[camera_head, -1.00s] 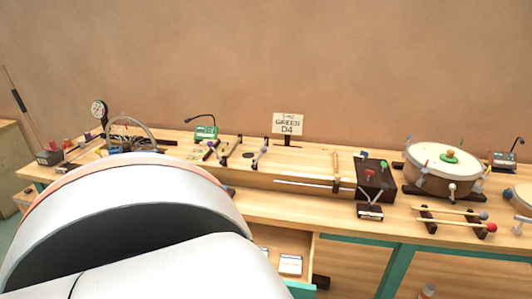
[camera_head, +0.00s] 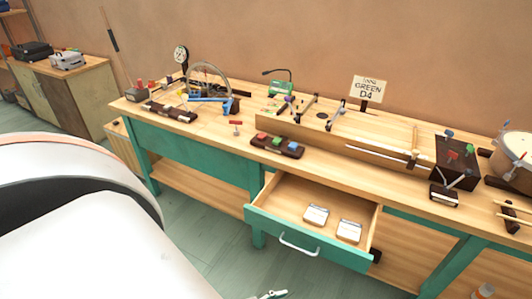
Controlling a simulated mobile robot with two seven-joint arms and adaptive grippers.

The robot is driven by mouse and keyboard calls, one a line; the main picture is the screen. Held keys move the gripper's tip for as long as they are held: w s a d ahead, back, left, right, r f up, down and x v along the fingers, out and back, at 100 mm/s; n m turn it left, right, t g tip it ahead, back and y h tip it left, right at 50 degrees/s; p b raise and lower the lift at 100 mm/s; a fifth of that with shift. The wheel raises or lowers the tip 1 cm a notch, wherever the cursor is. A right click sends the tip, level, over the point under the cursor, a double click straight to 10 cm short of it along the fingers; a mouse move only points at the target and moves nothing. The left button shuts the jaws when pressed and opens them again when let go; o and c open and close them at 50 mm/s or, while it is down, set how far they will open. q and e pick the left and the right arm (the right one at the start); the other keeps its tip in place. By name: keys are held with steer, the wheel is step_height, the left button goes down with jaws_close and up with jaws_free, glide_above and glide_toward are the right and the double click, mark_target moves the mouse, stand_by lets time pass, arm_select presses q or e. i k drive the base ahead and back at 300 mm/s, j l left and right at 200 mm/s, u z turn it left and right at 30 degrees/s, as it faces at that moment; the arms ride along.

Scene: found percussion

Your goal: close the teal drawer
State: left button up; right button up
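The teal drawer (camera_head: 310,238) stands pulled out from under the workbench, in the lower middle of the head view. Its front is teal with a pale curved handle (camera_head: 299,245), and its inside is light wood. Two small white-topped boxes (camera_head: 316,215) (camera_head: 349,231) lie in it. Neither of my grippers can be made out. A large white part of my own body fills the lower left. A small pale piece at the bottom edge, below the handle, is cut off and I cannot tell what it is.
The wooden workbench top (camera_head: 220,130) holds a wheel (camera_head: 211,82), a gauge (camera_head: 181,56), a block with coloured buttons (camera_head: 277,146), a sign (camera_head: 367,89) and a dark box (camera_head: 457,158). A cabinet (camera_head: 80,95) stands at the far left. Bare floor (camera_head: 215,235) shows before the bench.

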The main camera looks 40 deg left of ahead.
mark_target(278, 211)
steer(key=u, duration=1)
steer(key=k+j+u, duration=0.35)
steer(key=j, duration=0.35)
steer(key=k+j+u, duration=0.2)
steer(key=k+j, duration=0.1)
steer(key=j, duration=0.05)
